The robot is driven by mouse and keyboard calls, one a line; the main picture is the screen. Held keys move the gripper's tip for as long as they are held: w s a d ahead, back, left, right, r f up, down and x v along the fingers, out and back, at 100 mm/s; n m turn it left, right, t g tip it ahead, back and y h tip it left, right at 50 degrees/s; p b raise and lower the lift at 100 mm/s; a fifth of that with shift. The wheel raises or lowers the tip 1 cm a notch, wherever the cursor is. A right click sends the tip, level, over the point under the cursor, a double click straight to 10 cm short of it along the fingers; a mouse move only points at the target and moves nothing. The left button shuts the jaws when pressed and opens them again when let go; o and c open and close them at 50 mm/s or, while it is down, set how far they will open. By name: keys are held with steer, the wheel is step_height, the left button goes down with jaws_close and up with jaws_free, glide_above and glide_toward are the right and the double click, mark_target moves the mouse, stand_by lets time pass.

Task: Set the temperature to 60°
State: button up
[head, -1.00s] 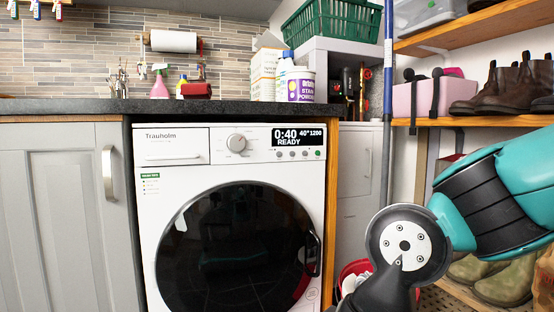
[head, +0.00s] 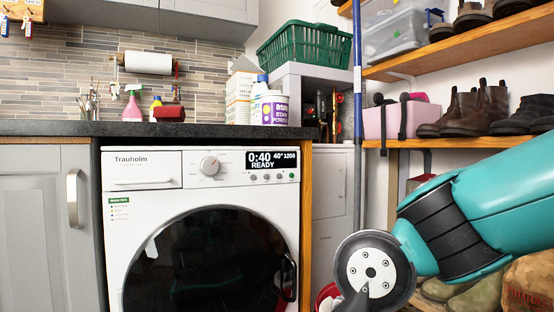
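The white washing machine (head: 150,205) stands under the dark worktop, with its round black door (head: 210,265) shut. Its display (head: 272,160) reads 0:40, 40°, 1200 and READY. A round dial (head: 210,166) sits left of the display. A row of small buttons (head: 266,178) runs below the display, with a green one (head: 291,175) at the right end. My teal and black arm is at the lower right, apart from the machine. My gripper is out of the frame.
The worktop (head: 60,128) holds a pink spray bottle (head: 132,107), a tub (head: 270,109) and cartons. A grey cupboard (head: 40,225) is at the left. Wooden shelves with boots (head: 470,110) and a blue pole (head: 357,75) are at the right. A red bucket (head: 326,292) is low beside the machine.

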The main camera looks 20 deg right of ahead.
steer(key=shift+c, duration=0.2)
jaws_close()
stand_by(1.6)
